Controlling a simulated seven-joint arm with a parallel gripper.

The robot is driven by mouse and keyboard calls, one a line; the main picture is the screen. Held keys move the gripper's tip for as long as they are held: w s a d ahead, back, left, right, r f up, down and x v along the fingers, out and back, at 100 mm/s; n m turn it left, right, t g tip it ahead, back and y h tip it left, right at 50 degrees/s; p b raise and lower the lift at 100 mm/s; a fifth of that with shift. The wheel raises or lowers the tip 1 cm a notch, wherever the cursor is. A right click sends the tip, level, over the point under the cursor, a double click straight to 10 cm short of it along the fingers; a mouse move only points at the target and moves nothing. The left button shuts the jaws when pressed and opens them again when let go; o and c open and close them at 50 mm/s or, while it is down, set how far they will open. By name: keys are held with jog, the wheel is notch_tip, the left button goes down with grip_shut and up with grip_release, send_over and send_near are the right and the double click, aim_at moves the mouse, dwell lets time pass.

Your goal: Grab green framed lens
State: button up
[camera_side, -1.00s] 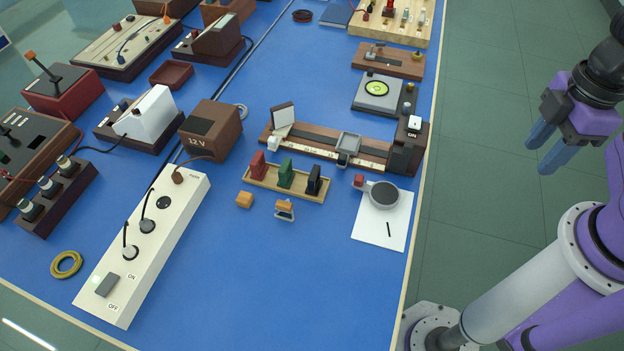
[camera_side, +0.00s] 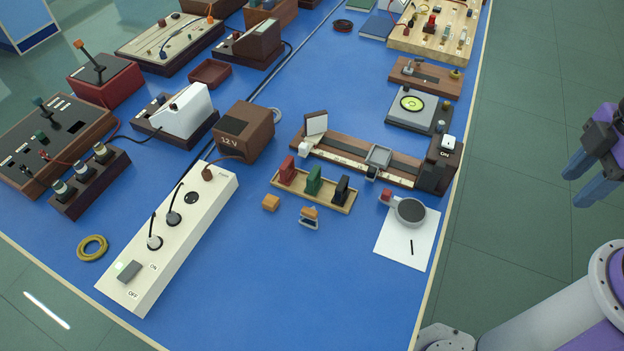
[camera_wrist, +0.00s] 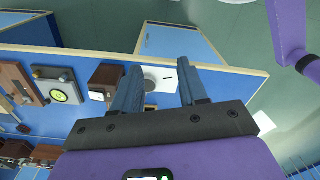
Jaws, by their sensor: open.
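The green framed lens (camera_side: 314,181) stands upright in a pale wooden tray (camera_side: 328,204) near the middle of the blue bench. A red framed piece (camera_side: 287,170) stands to its left and a black one (camera_side: 341,188) to its right, each apart from it. My gripper (camera_side: 582,172) is off the right side of the bench in the side view, far from the lens, open and empty. In the wrist view its two blue fingers (camera_wrist: 160,80) are spread apart. I cannot make out the green lens in the wrist view.
A wooden optical bench (camera_side: 410,175) lies just behind the tray. White paper (camera_side: 393,248) with a round magnifier (camera_side: 409,211) lies to its right. A white power strip (camera_side: 185,238) is at left. The front bench surface is clear.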

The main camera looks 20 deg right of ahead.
jog(key=shift+o, duration=0.4)
jog(key=w+a+f+m+t+h, duration=0.25)
jog(key=w+a+m, duration=0.25)
jog(key=w+a, duration=0.55)
jog(key=w+a+f+m+t+h, duration=0.1)
jog(key=w+a+m+h, duration=0.2)
jog(key=w+a+m, duration=0.7)
jog(key=a+f+t+h, duration=0.2)
jog(key=a+f, duration=0.3)
jog(key=a, duration=0.8)
jog(key=m+t+h, duration=0.2)
jog(key=m+t, duration=0.1)
jog(key=m, duration=0.4)
send_near(317, 173)
jog(key=shift+y, duration=0.25)
jog(key=w+d+f, duration=0.2)
jog(key=w+f, duration=0.1)
jog(key=w+d+f, duration=0.1)
jog(key=f, duration=0.1)
jog(key=shift+w, duration=0.2)
jog(key=shift+d+r+x, duration=0.15)
jog(key=shift+r+x, duration=0.05)
jog(key=shift+x, duration=1.15)
jog(key=shift+d+r+x, duration=0.15)
jog(key=shift+x, duration=1.15)
grip_shut()
